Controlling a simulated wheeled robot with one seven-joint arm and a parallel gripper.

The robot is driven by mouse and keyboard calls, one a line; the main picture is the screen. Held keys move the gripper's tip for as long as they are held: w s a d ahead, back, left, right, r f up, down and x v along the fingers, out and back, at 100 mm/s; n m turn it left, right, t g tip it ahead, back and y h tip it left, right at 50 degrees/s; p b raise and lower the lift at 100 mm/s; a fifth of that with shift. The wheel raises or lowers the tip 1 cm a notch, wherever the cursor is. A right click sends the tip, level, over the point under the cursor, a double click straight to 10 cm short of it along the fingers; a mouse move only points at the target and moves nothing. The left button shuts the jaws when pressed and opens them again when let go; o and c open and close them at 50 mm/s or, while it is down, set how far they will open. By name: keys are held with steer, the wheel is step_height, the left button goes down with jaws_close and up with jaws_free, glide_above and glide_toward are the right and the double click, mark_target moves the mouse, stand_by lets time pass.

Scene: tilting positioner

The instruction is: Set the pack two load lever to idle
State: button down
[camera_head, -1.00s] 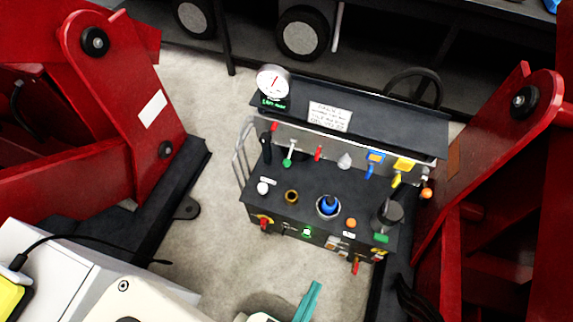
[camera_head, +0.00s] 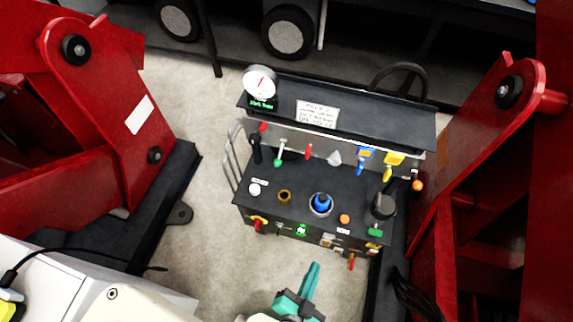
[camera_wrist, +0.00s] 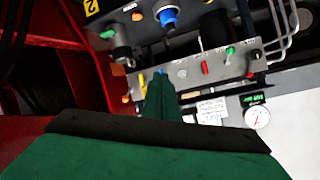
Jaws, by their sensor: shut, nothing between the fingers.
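The control console (camera_head: 300,192) stands between two red frames; its white placard (camera_head: 317,114) appears to read pack 2. A row of levers lines its rear panel: black (camera_head: 256,150), green (camera_head: 279,155), red (camera_head: 308,151), blue (camera_head: 362,162) and yellow (camera_head: 389,168). I cannot tell which is the load lever; lever labels are unreadable. My teal gripper (camera_head: 314,268) is shut and empty in front of the console's near edge, apart from the levers. In the wrist view, the gripper (camera_wrist: 160,82) overlaps the lever panel, hiding part of it; the red lever (camera_wrist: 205,68) shows beside it.
A round gauge (camera_head: 260,82) tops the console's left end. A blue knob (camera_head: 321,204) and a black cylinder (camera_head: 383,206) rise from its deck.

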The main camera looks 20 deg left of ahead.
steer(key=w+a+f+m+g+y, duration=0.2)
steer(key=w+a+f+m, duration=0.15)
steer(key=w+f, duration=0.5)
steer(key=m+g+y, duration=0.6)
steer(key=g+y, duration=0.1)
steer(key=g, duration=0.1)
glide_toward(280, 154)
steer(key=s+d+f, duration=0.2)
steer(key=d+f, duration=0.1)
steer(key=d, duration=0.1)
steer(key=shift+r, duration=0.1)
steer(key=shift+a, duration=0.2)
steer(key=x, duration=0.9)
steer(key=shift+a+f, duration=0.25)
steer(key=shift+a, duration=0.05)
steer(key=shift+w, duration=0.1)
